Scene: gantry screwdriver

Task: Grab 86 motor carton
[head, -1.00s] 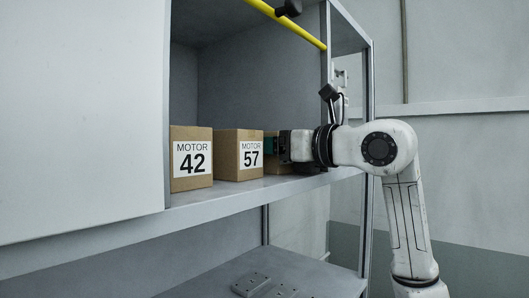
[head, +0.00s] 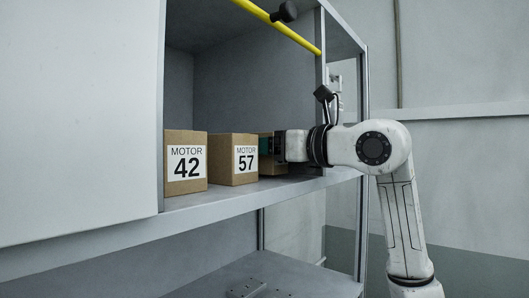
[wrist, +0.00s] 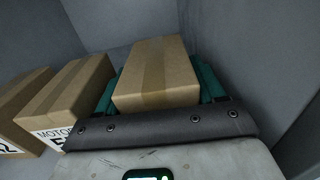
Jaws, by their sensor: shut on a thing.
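The rightmost carton is a plain brown box with a tape strip along its top. It fills the middle of the wrist view (wrist: 155,75) and shows partly in the head view (head: 270,168). Its front label is hidden, so I cannot read its number. My gripper (head: 271,146) is shut on it, with one green finger along each side in the wrist view (wrist: 157,82). The carton looks level and close to the shelf; I cannot tell whether it touches.
The MOTOR 57 carton (head: 233,160) stands just left of the held one, and the MOTOR 42 carton (head: 186,162) farther left. The shelf's front edge (head: 230,198) runs below. A yellow bar (head: 285,30) crosses above. A cabinet post (head: 361,110) stands at right.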

